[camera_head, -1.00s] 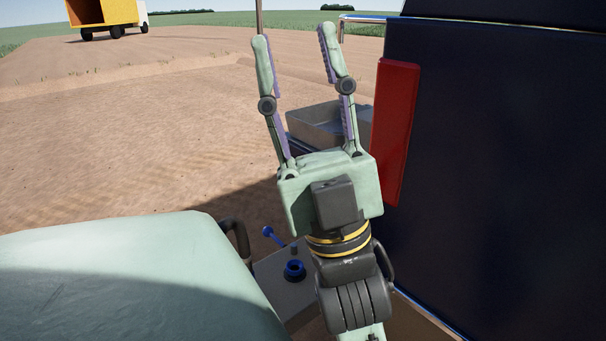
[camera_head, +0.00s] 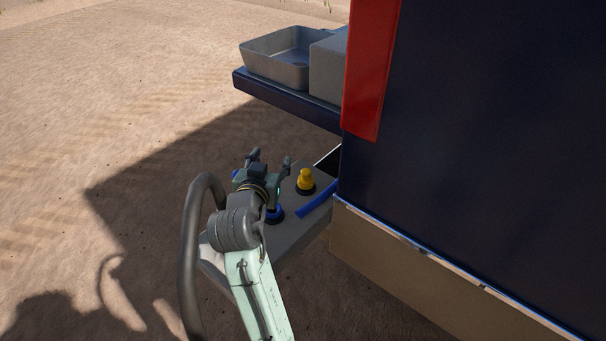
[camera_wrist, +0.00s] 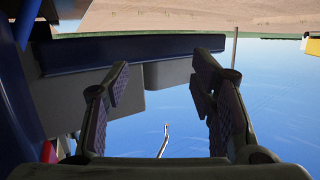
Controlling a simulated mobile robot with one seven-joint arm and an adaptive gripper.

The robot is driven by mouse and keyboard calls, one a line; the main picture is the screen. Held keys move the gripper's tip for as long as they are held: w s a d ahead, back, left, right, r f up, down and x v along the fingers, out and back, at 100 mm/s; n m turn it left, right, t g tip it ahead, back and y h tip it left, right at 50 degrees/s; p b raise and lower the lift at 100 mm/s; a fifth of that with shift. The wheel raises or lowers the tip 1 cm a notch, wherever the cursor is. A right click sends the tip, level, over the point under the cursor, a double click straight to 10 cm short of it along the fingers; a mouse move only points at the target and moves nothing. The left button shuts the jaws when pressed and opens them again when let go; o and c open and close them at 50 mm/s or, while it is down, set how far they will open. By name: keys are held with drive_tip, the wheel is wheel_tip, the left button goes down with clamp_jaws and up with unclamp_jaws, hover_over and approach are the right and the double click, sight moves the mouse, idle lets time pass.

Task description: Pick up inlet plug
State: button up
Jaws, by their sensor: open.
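My gripper (camera_head: 270,160) is open and empty, its two fingers spread and pointing away from the head camera. In the wrist view my gripper (camera_wrist: 160,75) also shows with nothing between its fingers. In the head view it is above a low grey ledge (camera_head: 295,235). A yellow plug-like fitting (camera_head: 306,180) with a dark base stands upright on this ledge, just right of my gripper. A blue fitting (camera_head: 274,215) is partly hidden behind my wrist. I cannot tell which of them is the inlet plug.
A dark blue body (camera_head: 470,150) with a red panel (camera_head: 362,70) fills the right side. A shelf bearing a grey tray (camera_head: 257,59) and a grey box (camera_head: 327,70) juts out above and beyond my gripper. A blue bar (camera_head: 315,205) lies near the yellow fitting. Open ground is left.

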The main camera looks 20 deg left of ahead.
sight(306, 172)
drive_tip(key=w+d+f+h, duration=0.1)
drive_tip(key=f, duration=0.1)
drive_tip(key=w+d+f+m+g+h, duration=0.1)
drive_tip(key=w+d+f, duration=0.1)
drive_tip(key=w+d+f+p, duration=0.1)
drive_tip(key=w+f, duration=0.1)
drive_tip(key=f, duration=0.1)
drive_tip(key=shift+d+m+h, duration=0.25)
drive_tip(key=shift+m+h, duration=0.05)
drive_tip(key=shift+h, duration=0.1)
drive_tip(key=shift+d+f+p+x, duration=0.1)
drive_tip(key=shift+p+x, duration=0.2)
drive_tip(key=shift+x, duration=0.65)
drive_tip(key=shift+d+f+p+x, duration=0.1)
drive_tip(key=shift+p+x, duration=0.2)
drive_tip(key=shift+x, duration=0.65)
drive_tip(key=shift+d+f+p+x, duration=0.15)
drive_tip(key=shift+p+x, duration=0.15)
drive_tip(key=shift+x, duration=0.65)
drive_tip(key=shift+s, duration=0.1)
drive_tip(key=shift+c, duration=0.5)
drive_tip(key=c, duration=0.9)
